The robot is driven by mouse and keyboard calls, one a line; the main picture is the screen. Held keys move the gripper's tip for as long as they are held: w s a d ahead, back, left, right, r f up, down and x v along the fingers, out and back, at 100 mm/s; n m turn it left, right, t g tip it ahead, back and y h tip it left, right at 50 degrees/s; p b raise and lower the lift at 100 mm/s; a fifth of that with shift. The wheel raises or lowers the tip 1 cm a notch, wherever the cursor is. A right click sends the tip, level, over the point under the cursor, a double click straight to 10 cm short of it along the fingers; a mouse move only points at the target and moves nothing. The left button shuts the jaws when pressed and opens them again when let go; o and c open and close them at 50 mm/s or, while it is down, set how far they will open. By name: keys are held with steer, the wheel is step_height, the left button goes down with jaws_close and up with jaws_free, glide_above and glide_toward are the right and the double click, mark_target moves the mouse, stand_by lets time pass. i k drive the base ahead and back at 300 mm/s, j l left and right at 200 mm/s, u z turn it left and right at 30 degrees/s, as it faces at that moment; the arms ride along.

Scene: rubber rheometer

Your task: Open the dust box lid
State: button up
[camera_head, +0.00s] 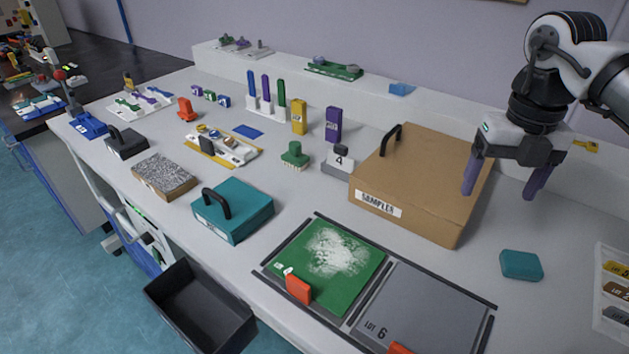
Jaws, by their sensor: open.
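No box in view is labelled as a dust box, so I cannot tell for sure which one it is. A tan box marked SAMPLES (420,185) stands on the bench with a black arched handle (391,140) on its top. A teal box (240,215) with a black handle (216,203) sits further left, near the front edge. A smaller dark grey block (127,145) with a handle is at the far left. All three look closed. My gripper (501,192) is open and empty, its purple fingers pointing down at the right side of the tan box, touching no handle.
A green plate (345,285) with white powder and an orange tab (298,289) lies in front, beside a grey LOT 6 plate (425,310). A teal block (521,265) lies at right. An open black bin (190,325) is below the front edge. Several small upright blocks stand behind.

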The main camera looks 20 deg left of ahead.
mark_target(232, 203)
steer(key=u, duration=0.9)
